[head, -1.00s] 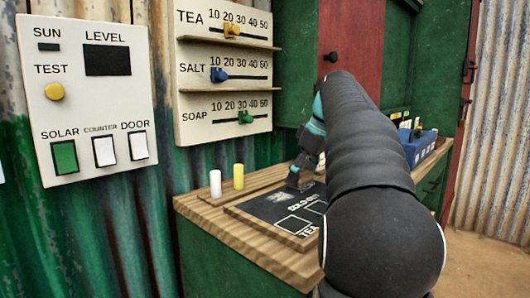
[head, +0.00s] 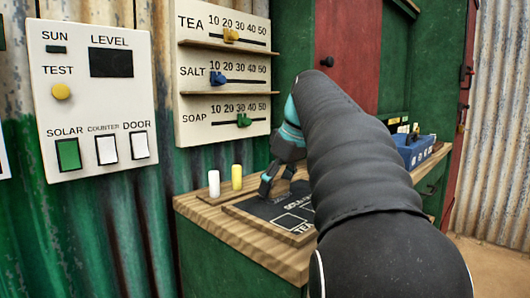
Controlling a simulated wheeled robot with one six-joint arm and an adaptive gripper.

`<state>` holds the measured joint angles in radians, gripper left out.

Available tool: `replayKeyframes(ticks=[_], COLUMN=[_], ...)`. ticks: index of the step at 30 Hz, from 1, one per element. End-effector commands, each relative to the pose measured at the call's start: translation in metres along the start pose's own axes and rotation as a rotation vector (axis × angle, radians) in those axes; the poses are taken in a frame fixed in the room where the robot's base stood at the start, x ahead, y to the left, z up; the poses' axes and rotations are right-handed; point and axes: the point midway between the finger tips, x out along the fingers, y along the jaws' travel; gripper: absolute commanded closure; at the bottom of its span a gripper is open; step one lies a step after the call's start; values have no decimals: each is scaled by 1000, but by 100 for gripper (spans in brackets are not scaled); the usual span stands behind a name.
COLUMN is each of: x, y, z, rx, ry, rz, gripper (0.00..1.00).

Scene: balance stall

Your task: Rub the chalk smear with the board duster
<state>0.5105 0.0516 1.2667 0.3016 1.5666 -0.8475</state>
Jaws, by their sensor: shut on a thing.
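The dark board (head: 262,211) lies flat in its wooden frame on the counter, with white lettering and outlined boxes. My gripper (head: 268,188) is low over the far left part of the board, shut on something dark. That is likely the board duster, but it is too small and too hidden by the fingers to make out clearly. A faint pale mark, likely the chalk smear (head: 281,197), shows just beside the fingertips, partly covered. I cannot tell whether the held thing touches the board. My arm hides the board's right side.
A blue crate (head: 414,151) stands behind my arm at right. A switch panel (head: 97,95) and slider board (head: 222,62) hang on the wall.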

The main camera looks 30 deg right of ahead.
Motion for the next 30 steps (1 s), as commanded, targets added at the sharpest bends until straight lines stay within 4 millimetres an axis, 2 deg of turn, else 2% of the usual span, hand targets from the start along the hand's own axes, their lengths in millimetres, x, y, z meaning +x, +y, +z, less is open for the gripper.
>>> replayKeyframes(ticks=[5, 7, 9, 30], x=[2, -6, -24, -70], y=[-14, -13, -15, -22], z=[-3, -6, -15, -40], rx=[2, 3, -2, -19], ry=[-2, -3, 0, -1], rz=[0, -1, 0, -8], gripper=[65, 65, 65, 65])
